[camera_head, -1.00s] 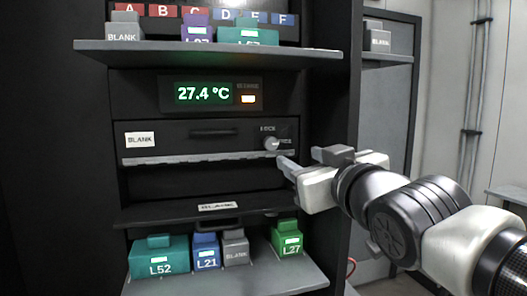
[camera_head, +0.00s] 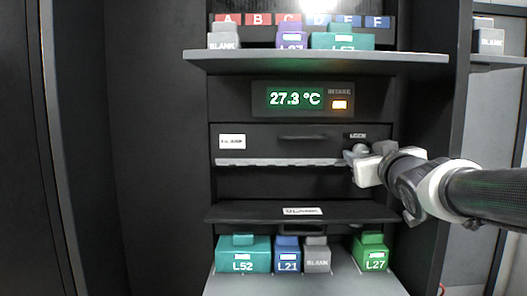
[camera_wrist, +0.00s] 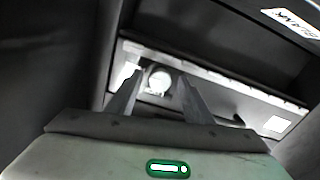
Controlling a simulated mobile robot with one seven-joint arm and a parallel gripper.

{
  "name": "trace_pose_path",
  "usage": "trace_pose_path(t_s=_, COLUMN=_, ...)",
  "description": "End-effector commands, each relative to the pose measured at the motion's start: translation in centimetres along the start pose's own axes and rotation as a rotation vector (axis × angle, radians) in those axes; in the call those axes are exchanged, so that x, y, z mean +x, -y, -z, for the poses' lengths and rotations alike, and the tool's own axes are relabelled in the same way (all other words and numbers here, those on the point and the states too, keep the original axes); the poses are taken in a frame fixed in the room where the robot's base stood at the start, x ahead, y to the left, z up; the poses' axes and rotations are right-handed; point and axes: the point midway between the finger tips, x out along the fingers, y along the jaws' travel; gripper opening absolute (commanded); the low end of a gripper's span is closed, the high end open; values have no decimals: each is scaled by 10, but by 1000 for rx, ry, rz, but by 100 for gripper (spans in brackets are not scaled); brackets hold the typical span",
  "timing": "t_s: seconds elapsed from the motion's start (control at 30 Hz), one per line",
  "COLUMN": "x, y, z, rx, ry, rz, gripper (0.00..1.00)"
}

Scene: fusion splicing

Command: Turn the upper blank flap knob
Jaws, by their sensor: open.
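The upper blank flap (camera_head: 300,144) is a dark panel with a white label and a slot handle, below the temperature display. Its round light-grey knob (camera_head: 361,148) is at its right end, partly hidden by my gripper. My gripper (camera_head: 352,157) comes in from the right and is at the knob. In the wrist view the knob (camera_wrist: 160,80) shows between the two open fingertips of my gripper (camera_wrist: 159,77), with visible gaps at its sides. I cannot tell whether a finger touches it. A lock label shows above the knob; its pointer direction is unclear.
A grey shelf (camera_head: 315,60) overhangs above, with colored blocks on it. The lower blank flap (camera_head: 250,212) juts out below. Teal, blue, grey and green blocks stand on the bottom shelf (camera_head: 335,286). A dark cabinet wall (camera_head: 448,130) is close on the right.

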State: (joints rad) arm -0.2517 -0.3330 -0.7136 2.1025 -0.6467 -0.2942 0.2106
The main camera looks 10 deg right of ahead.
Motion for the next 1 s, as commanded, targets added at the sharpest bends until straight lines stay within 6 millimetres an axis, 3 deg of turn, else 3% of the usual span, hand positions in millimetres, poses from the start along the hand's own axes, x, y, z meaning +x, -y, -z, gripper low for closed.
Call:
trace_pose_path(t_s=0.27, x=2, y=0, z=0, rx=0, ry=0, rz=1, gripper=46)
trace_pose_path(t_s=0.53, x=2, y=0, z=0, rx=0, ry=0, rz=1, gripper=5)
trace_pose_path(t_s=1.0, x=2, y=1, z=-1, rx=-127, ry=-1, rz=0, gripper=5)
